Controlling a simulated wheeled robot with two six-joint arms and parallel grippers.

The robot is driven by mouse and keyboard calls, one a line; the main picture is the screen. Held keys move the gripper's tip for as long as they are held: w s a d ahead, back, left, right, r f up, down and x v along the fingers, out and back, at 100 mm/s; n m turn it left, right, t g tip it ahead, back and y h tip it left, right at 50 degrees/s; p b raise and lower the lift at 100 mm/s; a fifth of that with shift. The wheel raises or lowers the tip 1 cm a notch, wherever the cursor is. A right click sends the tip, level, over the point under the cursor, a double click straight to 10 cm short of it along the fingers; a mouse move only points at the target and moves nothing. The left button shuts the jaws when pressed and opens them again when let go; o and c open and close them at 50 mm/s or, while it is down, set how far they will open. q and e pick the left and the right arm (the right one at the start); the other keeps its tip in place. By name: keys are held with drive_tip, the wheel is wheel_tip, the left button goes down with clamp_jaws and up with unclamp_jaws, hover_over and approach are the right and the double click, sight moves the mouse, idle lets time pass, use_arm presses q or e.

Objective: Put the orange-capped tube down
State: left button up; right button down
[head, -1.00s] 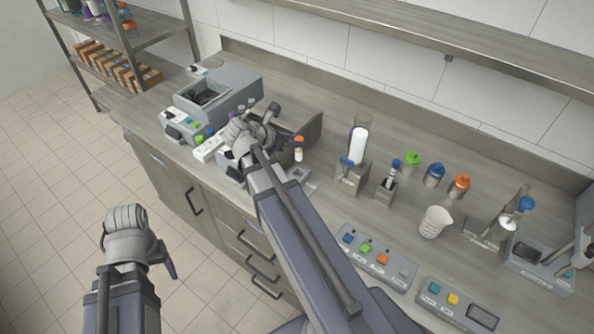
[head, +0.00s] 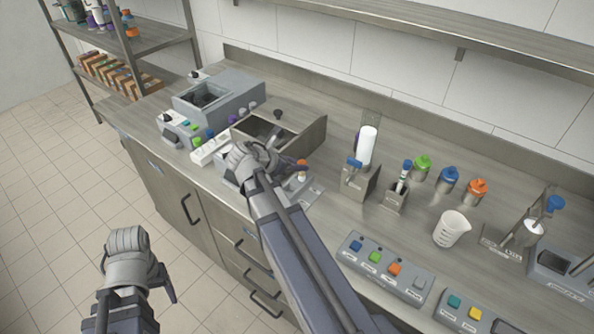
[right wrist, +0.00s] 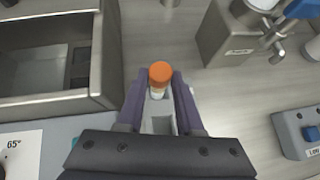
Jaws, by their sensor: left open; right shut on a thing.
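The orange-capped tube (right wrist: 160,76) stands between the fingers of my right gripper (right wrist: 160,98) in the right wrist view, its orange cap toward the camera. In the head view the orange cap (head: 301,163) shows just right of my right gripper (head: 284,164), over the counter in front of the open metal box. My right gripper is shut on the tube. The tube's lower end is hidden, so I cannot tell whether it touches anything. My left gripper (head: 140,281) is open and empty, low over the floor in front of the cabinets.
An open metal box (head: 305,140) stands just behind the right gripper; its wall also shows in the right wrist view (right wrist: 108,50). A grey machine (head: 222,98) is to the left. A metal dispenser (head: 358,183), several capped bottles and a beaker (head: 452,229) stand to the right. A button panel (head: 385,267) lies in front.

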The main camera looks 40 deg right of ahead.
drive_tip(key=shift+f, duration=0.15)
drive_tip(key=c, duration=0.6)
unclamp_jaws()
drive_tip(key=shift+o, duration=0.2)
drive_tip(key=shift+r+p, duration=0.3)
drive_tip(key=shift+r, duration=0.05)
drive_tip(key=p+v, duration=0.7)
drive_tip(key=v, duration=0.4)
drive_tip(key=shift+a+r, duration=0.15)
drive_tip(key=shift+a, duration=0.25)
